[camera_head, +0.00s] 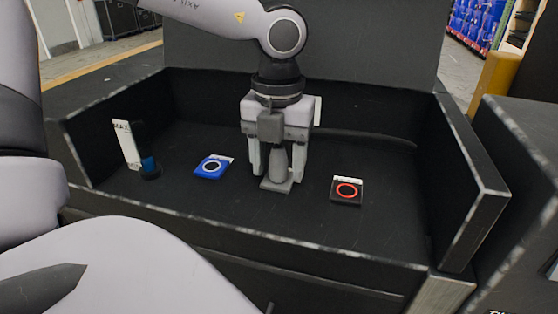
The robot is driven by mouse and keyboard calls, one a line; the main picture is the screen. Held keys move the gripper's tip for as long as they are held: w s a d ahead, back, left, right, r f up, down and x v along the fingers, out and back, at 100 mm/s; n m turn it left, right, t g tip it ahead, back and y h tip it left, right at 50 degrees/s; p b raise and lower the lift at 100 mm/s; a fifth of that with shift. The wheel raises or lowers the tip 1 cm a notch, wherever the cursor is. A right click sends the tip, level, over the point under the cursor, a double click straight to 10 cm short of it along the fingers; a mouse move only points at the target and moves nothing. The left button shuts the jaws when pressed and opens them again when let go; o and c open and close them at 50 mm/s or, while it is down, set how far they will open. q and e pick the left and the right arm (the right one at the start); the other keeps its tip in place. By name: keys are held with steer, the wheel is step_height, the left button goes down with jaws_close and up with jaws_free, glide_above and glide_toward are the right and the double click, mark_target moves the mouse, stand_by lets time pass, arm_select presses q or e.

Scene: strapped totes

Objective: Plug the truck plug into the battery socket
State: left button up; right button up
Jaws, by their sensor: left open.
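My left gripper (277,174) points down into the black open-topped bay, its jaws open. A grey upright piece (278,165) on a small flat grey base stands between its fingers. I cannot tell whether the fingers touch it, or whether it is the truck plug. To its left lies a blue square plate (213,167) with a white-edged dark ring. To its right lies a black square plate (346,191) with a red ring and a pale label strip. I cannot tell which is the battery socket. My right gripper is not in view.
A short dark cylinder with a blue band (149,167) stands at the bay's left beside an upright white marker (127,144). A dark cable (365,135) runs along the back wall. The bay's raised right wall (474,210) bounds the space. The front floor is clear.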

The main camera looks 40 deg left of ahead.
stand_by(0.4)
arm_select(q)
jaws_close()
steer(key=shift+r, duration=0.1)
steer(key=shift+r, duration=0.1)
steer(key=shift+r+p, duration=1.45)
steer(key=shift+r, duration=1.4)
steer(key=shift+r+p, duration=1.8)
steer(key=shift+r, duration=1.2)
